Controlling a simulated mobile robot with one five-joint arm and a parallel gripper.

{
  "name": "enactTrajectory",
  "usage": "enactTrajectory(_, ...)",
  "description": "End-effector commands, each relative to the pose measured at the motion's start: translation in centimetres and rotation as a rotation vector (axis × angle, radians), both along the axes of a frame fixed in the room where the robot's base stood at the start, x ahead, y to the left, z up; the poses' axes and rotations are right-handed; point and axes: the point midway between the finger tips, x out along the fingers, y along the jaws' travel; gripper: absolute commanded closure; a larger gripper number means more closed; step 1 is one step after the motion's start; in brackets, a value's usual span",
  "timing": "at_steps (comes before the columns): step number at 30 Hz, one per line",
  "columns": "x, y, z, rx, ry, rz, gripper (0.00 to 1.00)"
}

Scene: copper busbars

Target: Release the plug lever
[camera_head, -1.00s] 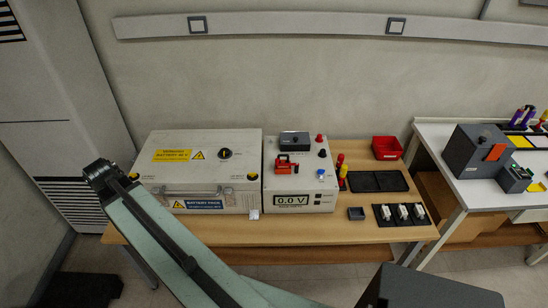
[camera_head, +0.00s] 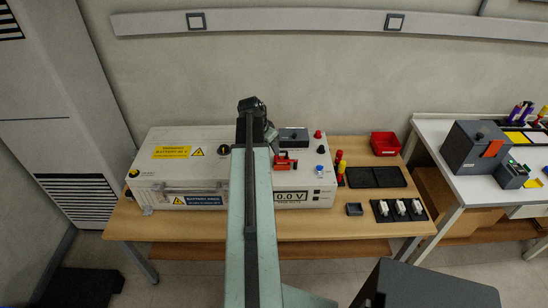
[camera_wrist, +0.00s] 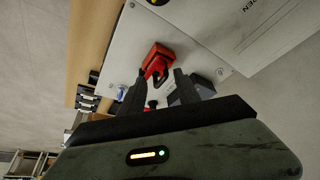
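The red plug with its lever (camera_head: 285,160) sits on top of the white voltage unit (camera_head: 319,188), just right of my arm's end in the head view. In the wrist view the red plug (camera_wrist: 158,62) lies ahead of my gripper (camera_wrist: 157,84). The two dark fingers are apart, with the plug's lower part showing in the gap between them. Nothing appears held. In the head view my gripper (camera_head: 269,136) is mostly hidden by my arm, and whether the fingers touch the plug cannot be told.
A dark grey block (camera_head: 294,135) sits on the unit behind the plug. The battery pack case (camera_head: 170,170) stands to the left, partly under my arm. A red bin (camera_head: 385,144), a black tray (camera_head: 376,178) and several white clips (camera_head: 400,208) occupy the wooden table's right side.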

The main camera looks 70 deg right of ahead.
Motion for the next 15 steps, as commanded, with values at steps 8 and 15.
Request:
enactTrajectory(8,-0.7,-1.7,-5.3,0.000,0.000,0.001,0.61)
enactTrajectory(15,-0.9,-2.2,-6.0,0.000,0.001,0.003,0.61)
